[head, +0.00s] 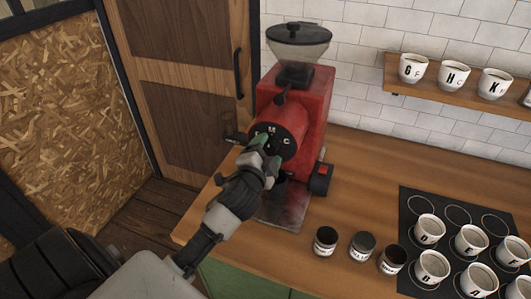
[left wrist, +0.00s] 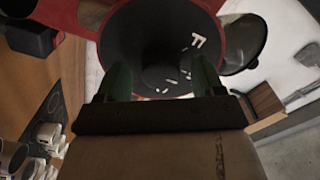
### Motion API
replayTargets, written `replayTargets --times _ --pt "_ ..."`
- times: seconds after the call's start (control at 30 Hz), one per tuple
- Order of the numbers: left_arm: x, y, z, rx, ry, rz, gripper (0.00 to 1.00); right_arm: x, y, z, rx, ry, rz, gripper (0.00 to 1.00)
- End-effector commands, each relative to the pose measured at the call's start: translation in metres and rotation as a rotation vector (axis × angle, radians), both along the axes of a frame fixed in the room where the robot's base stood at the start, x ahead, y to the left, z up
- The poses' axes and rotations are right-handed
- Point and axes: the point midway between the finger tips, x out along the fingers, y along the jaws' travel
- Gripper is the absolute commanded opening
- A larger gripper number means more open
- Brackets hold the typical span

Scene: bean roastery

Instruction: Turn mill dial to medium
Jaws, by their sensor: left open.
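The red mill (head: 300,105) stands on the wooden counter with a clear hopper on top. The mill's dark round dial face (head: 284,144) carries white letters, an M at its top and a C to the right. In the left wrist view the dark dial face (left wrist: 150,35) fills the middle, with an F and small white marks. My left gripper (head: 264,152) is open in front of the dial; its green fingers also show in the left wrist view (left wrist: 160,82), either side of the dial's dark centre. Whether they touch it, and the pointer's setting, I cannot tell. My right gripper is not in view.
Several small dark cups (head: 362,246) stand on the counter (head: 375,195) right of the mill. A black mat (head: 416,200) holds several white lettered cups. A wall shelf (head: 440,88) bears more cups. A wooden door (head: 185,60) is behind left.

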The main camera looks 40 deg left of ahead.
Motion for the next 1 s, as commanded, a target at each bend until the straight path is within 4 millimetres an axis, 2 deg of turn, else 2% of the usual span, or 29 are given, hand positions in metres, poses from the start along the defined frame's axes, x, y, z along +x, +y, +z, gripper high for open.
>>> replayTargets --times 0.17,0.4,0.6,0.77,1.0 --pt "-0.015 -0.004 -0.003 0.0 0.001 0.0 0.68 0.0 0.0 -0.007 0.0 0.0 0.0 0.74" --pt "-0.062 -0.015 -0.005 -0.002 0.002 -0.001 0.68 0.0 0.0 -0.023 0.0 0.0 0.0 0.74" --pt "-0.093 -0.023 -0.004 0.0 0.002 -0.001 0.68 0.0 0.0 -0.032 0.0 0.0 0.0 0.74" --pt "-0.104 -0.025 -0.001 0.0 0.001 0.0 0.68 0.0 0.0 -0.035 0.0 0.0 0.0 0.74" --pt "-0.105 -0.025 0.0 0.0 0.0 0.0 0.68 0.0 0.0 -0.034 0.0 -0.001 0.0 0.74"
